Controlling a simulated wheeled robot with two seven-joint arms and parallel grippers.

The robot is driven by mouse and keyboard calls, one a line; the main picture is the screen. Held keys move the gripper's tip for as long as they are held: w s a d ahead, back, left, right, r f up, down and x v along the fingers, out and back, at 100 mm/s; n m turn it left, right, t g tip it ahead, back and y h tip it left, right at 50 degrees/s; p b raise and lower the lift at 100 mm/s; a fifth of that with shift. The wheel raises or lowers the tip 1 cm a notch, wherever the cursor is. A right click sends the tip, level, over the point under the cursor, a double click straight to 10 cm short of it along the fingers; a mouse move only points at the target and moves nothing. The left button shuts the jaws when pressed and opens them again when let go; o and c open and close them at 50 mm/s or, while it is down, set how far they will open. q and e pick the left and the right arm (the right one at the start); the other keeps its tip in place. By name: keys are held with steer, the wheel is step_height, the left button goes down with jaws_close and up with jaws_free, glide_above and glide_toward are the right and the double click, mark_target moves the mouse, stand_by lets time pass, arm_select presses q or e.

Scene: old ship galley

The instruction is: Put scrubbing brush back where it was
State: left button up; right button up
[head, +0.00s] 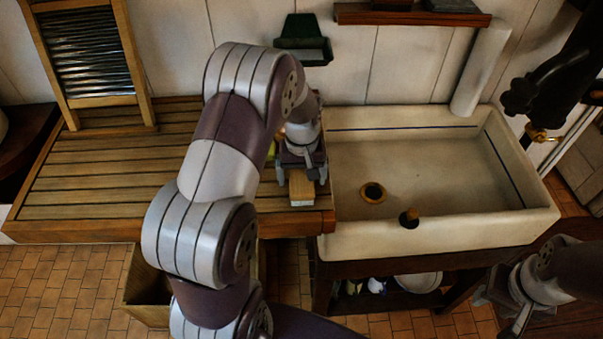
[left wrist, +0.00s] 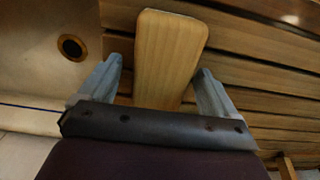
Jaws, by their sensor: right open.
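The scrubbing brush (head: 302,189) shows as a pale wooden block with a rounded end at the right end of the slatted drainboard (head: 100,185), close to the sink. In the left wrist view the brush (left wrist: 168,55) lies between the fingers, with a gap at the left finger and little or none at the right. My right gripper (head: 502,310) is open and empty at the lower right, below the sink's front.
The white sink (head: 440,170) adjoins the drainboard, with a dark stopper (head: 409,218) on its front rim. A washboard (head: 92,55) leans at the back left. A green wall holder (head: 303,40) and a wooden shelf (head: 410,17) are above. My left arm hides part of the drainboard.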

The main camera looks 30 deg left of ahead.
mark_target(302, 174)
arm_select(q)
steer(key=shift+a, duration=0.1)
steer(key=shift+r, duration=0.25)
step_height(302, 174, up, 8)
steer(key=shift+f+b, duration=0.1)
steer(key=shift+b, duration=0.65)
steer(key=s+d+m+p, duration=0.1)
steer(key=s+d+m, duration=0.2)
steer(key=s, duration=0.3)
steer(key=s+d+m+t+p, duration=0.1)
steer(key=s+d+m, duration=0.2)
steer(key=s+d, duration=0.2)
steer(key=shift+s, duration=1.15)
